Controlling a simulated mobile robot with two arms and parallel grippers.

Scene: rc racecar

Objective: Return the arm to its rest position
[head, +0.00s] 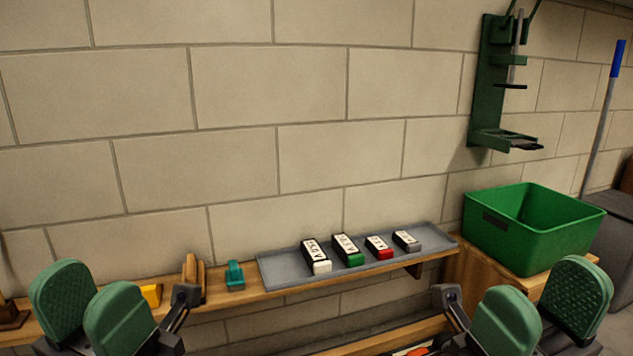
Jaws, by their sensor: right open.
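My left gripper (91,308) is at the lower left, in front of the wooden shelf (222,294). Its two green pads stand apart with nothing seen between them. My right gripper (540,310) is at the lower right, in front of the green bin. Its green pads are apart and empty. Both grippers point upward in the view and are cut off by the bottom edge. Neither is seen holding anything.
A grey tray (283,273) on the shelf holds several small labelled blocks (345,249). A teal tool (235,276), a wooden item (193,270) and a yellow item (151,294) lie left of it. A green bin (522,240) stands right, below a green wall-mounted press (493,90).

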